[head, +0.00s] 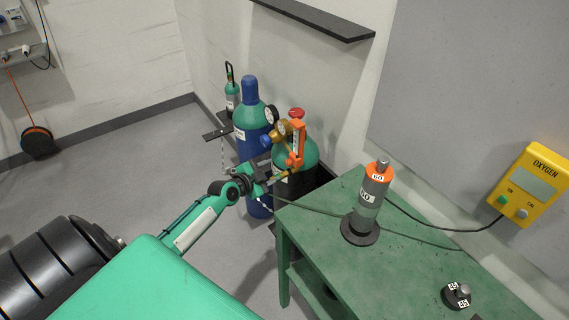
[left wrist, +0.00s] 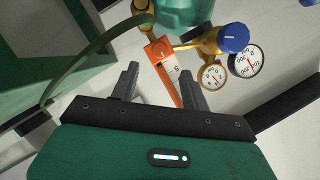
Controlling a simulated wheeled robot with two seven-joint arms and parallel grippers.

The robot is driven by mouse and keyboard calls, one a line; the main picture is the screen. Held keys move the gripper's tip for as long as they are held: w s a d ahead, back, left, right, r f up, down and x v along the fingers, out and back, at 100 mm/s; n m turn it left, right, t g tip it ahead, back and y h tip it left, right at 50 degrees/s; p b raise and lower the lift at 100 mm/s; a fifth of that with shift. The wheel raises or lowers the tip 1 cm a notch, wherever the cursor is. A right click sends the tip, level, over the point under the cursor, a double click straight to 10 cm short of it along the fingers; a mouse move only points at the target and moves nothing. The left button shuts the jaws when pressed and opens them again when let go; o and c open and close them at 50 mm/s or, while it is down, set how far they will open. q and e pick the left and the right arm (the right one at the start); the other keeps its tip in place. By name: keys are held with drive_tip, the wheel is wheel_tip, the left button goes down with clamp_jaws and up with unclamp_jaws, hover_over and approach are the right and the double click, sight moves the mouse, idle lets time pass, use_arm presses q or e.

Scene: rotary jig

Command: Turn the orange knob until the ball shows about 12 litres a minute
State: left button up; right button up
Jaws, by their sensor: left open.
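The orange flowmeter (head: 297,143) stands upright on the brass regulator (head: 276,131) of the green-topped dark cylinder (head: 309,150). In the left wrist view the flowmeter (left wrist: 161,51) reaches down between my fingers, with a white scale (left wrist: 173,68) on its face. I cannot clearly pick out its orange knob or the ball. My left gripper (head: 272,174) is open, just in front of and below the flowmeter. In the wrist view the two fingers of my left gripper (left wrist: 157,82) stand apart on either side of it. I cannot tell whether they touch anything. My right gripper is not in view.
A blue knob (left wrist: 232,38) and two gauges (left wrist: 246,60) sit beside the flowmeter. A blue cylinder (head: 249,125) stands to the left. A green table (head: 320,228) at right bears a grey post (head: 370,195). A yellow oxygen box (head: 530,182) hangs on the wall.

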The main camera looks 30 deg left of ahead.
sight(287, 164)
use_arm(q)
drive_tip(key=x, duration=0.7)
drive_tip(key=shift+w+f+p, duration=0.1)
drive_tip(key=shift+w+p, duration=0.05)
drive_tip(key=shift+p, duration=0.15)
drive_tip(key=c, duration=1)
